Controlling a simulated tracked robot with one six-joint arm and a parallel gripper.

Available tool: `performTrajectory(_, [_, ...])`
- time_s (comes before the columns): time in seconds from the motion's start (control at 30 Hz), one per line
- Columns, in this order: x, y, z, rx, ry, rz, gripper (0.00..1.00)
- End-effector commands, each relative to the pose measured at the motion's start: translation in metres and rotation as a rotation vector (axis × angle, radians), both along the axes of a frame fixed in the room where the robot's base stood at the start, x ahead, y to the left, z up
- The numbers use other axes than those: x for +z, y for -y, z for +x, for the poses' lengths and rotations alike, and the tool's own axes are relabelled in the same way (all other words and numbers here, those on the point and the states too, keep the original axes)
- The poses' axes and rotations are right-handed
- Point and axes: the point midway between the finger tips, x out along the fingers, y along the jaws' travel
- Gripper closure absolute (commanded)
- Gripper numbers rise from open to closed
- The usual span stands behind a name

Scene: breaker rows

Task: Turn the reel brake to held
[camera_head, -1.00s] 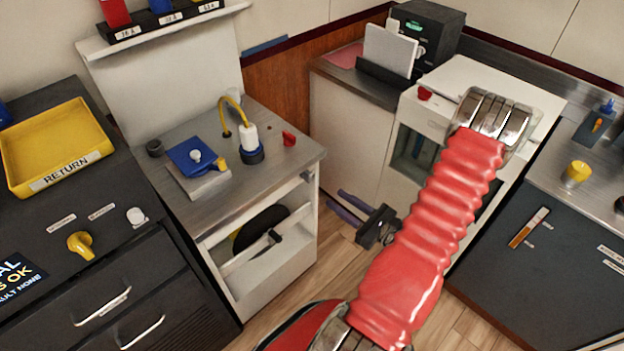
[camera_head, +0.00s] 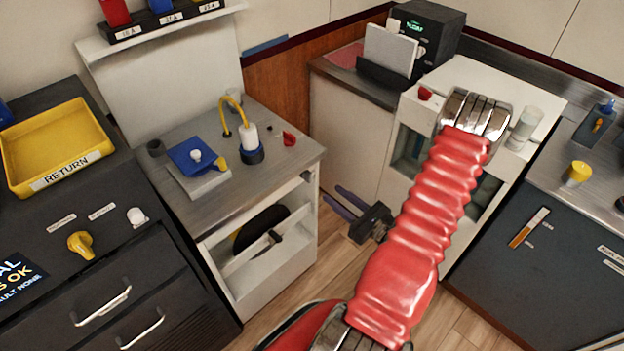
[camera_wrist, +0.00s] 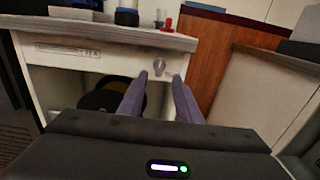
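The reel (camera_head: 262,228), a dark disc with some yellow, sits inside the open white cabinet (camera_head: 228,262). It also shows in the wrist view (camera_wrist: 98,100). A grey round knob (camera_wrist: 162,66) is on the cabinet's front panel, right of a label too small to read; it shows edge-on in the head view (camera_head: 307,176). A red knob (camera_head: 289,138) stands on the cabinet top. Neither knob's label is readable, so I cannot tell for sure which is the brake. My gripper (camera_head: 338,201) is open and empty, right of the cabinet; its fingers (camera_wrist: 161,78) point toward the front panel without touching it.
A blue block (camera_head: 192,157) and a white plug with a yellow cable (camera_head: 249,140) stand on the cabinet top. A dark drawer unit with a yellow return tray (camera_head: 55,145) is at left. A white unit (camera_head: 402,147) is behind my arm. Open floor lies before the cabinet.

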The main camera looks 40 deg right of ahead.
Motion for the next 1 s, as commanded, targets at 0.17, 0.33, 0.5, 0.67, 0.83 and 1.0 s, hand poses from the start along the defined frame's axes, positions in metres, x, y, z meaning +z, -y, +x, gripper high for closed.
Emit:
performTrajectory(0.17, [0.000,-0.001,0.020,0.003,0.001,0.000,0.69])
performTrajectory(0.33, [0.000,-0.002,0.039,0.003,0.000,-0.001,0.69])
performTrajectory(0.5, [0.000,-0.002,0.058,0.003,0.001,-0.001,0.69])
performTrajectory(0.67, [0.000,-0.003,0.077,0.003,0.000,-0.001,0.69])
performTrajectory(0.83, [0.000,-0.003,0.095,0.002,0.000,0.000,0.69])
performTrajectory(1.0, [0.000,-0.003,0.104,0.001,0.000,0.000,0.69])
